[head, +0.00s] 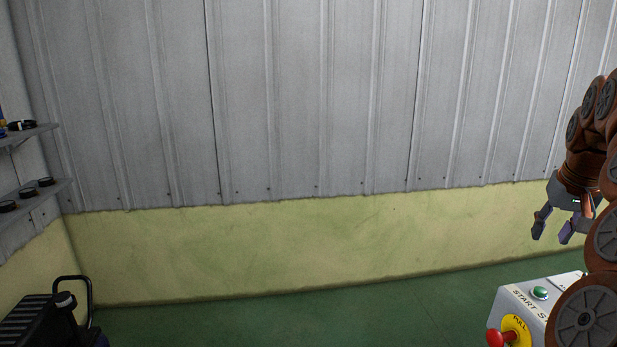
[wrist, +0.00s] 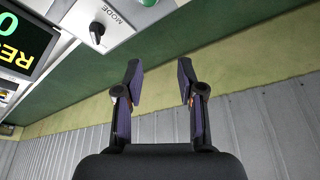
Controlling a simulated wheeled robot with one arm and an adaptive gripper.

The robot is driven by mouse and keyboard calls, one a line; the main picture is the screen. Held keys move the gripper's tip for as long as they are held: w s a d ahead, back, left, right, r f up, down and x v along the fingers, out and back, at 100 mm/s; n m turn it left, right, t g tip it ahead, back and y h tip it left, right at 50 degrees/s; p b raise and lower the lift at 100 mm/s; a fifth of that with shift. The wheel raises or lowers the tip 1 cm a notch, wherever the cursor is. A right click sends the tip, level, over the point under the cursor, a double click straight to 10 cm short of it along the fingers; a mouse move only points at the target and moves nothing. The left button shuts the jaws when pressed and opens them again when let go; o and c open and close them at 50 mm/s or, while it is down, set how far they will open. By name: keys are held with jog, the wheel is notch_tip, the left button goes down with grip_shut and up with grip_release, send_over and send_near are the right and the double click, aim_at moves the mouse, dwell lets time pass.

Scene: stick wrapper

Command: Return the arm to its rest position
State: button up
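My gripper (head: 553,226) is at the right of the head view, at the end of my brown arm, with its fingers pointing down. In the wrist view my gripper (wrist: 160,84) shows two dark fingers spread apart with nothing between them. It is open and empty. In the head view it hangs above and behind a grey control box (head: 512,299), apart from it. Part of my arm is cut off by the right edge.
The control box has a green button (head: 540,293) and a red knob on yellow (head: 497,338). It also shows in the wrist view (wrist: 122,22), beside a lit display (wrist: 22,42). Shelves (head: 30,133) and a black machine (head: 40,322) stand at left. The green floor (head: 300,322) between is clear.

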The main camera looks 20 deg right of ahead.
jog(key=w+a+f+n+y+p, duration=0.1)
jog(key=w+a+n, duration=0.15)
jog(key=a, duration=0.45)
jog(key=w+a+n, duration=0.1)
jog(key=w+a, duration=0.3)
jog(key=a, duration=0.3)
jog(key=a+f+n+g+y+p, duration=0.1)
jog(key=a+f+n+p, duration=0.3)
jog(key=a, duration=1.2)
jog(key=s+a+f+g, duration=0.1)
jog(key=s+a+f, duration=0.4)
jog(key=s+a, duration=0.2)
jog(key=s+a+f+n+g, duration=0.1)
jog(key=s+a+f, duration=0.4)
jog(key=s, duration=0.5)
jog(key=a+g, duration=0.1)
jog(key=a, duration=0.1)
jog(key=shift+a+f+g+y+p, duration=0.3)
jog(key=shift+a+f+y+p, duration=0.05)
jog(key=shift+a+y+p, duration=0.05)
jog(key=shift+s+d, duration=0.1)
